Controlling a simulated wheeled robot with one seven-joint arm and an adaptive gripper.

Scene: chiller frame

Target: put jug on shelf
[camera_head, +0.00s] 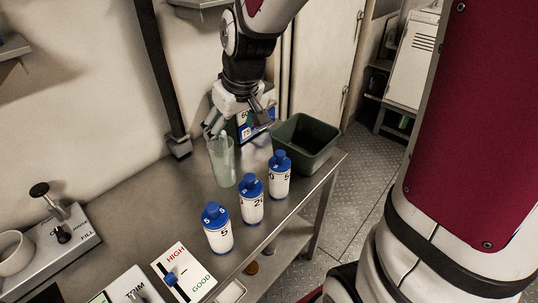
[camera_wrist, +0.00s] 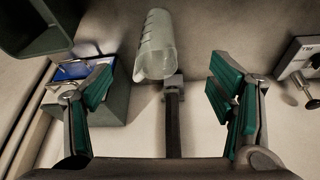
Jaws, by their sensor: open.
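The jug (camera_head: 222,162) is a tall, clear measuring jug standing upright on the metal bench, behind the row of bottles. In the wrist view the jug (camera_wrist: 156,45) shows graduation marks and lies ahead of the fingertips, roughly centred in the gap. My gripper (camera_head: 238,122) is open just above and behind the jug. The wrist view shows my gripper (camera_wrist: 161,85) with green-padded fingers wide apart and nothing held. A wall shelf (camera_head: 200,3) is partly cut off at the top edge, and another shelf (camera_head: 12,48) is at the left edge. Which one the task means, I cannot tell.
Several white bottles with blue caps, such as this one (camera_head: 217,230), stand in front of the jug. A dark green bin (camera_head: 325,150) is to its right. A box with a blue-white item (camera_wrist: 112,105) is close beside my gripper. Control panels (camera_head: 185,275) occupy the front left.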

